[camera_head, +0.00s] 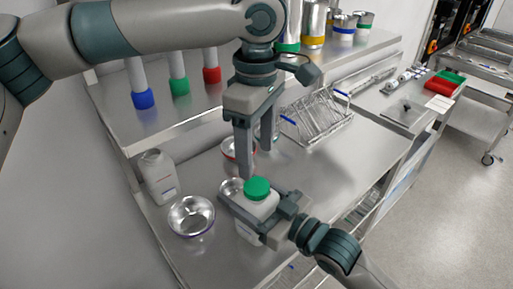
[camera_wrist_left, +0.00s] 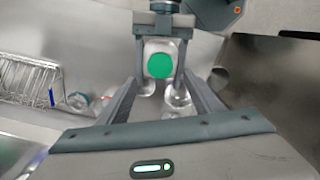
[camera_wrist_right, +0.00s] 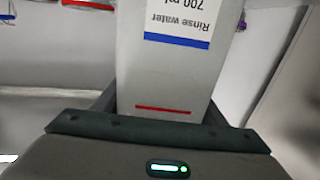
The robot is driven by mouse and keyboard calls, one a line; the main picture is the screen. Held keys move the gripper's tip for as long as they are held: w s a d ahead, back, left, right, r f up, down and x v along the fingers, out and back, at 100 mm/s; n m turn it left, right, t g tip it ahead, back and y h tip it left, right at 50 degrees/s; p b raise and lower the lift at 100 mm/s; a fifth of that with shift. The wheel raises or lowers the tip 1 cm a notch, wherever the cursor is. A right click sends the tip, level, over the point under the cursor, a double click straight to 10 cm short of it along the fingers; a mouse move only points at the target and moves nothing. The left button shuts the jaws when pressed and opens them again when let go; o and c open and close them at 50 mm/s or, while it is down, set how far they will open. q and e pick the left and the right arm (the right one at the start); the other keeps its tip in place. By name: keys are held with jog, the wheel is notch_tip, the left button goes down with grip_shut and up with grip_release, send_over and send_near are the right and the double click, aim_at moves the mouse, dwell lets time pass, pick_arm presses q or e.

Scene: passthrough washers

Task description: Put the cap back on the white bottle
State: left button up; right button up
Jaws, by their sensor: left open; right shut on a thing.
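A white bottle (camera_head: 259,208) is held upright by my right gripper (camera_head: 248,213), whose fingers are shut around its body. Its label reads "Rinse water" in the right wrist view (camera_wrist_right: 180,65). A green cap (camera_head: 257,187) sits on top of the bottle; whether it is screwed tight cannot be told. It also shows from above in the left wrist view (camera_wrist_left: 160,66). My left gripper (camera_head: 257,163) is open and points down, just above the cap. Its fingers lie to either side of the cap in the left wrist view, apart from it.
A metal bowl (camera_head: 192,217) and another white bottle (camera_head: 159,178) stand on the left of the steel table (camera_head: 345,178). A red-rimmed bowl (camera_head: 230,154) and a wire rack (camera_head: 322,122) are further back. A shelf (camera_head: 180,124) with coloured containers hangs above. The table's right part is clear.

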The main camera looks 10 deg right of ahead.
aim_at(256, 185)
pick_arm(q)
jog(key=shift+f, duration=0.1)
jog(key=shift+f, duration=3.9)
jog(key=c, duration=1.1)
jog(key=o, duration=1.1)
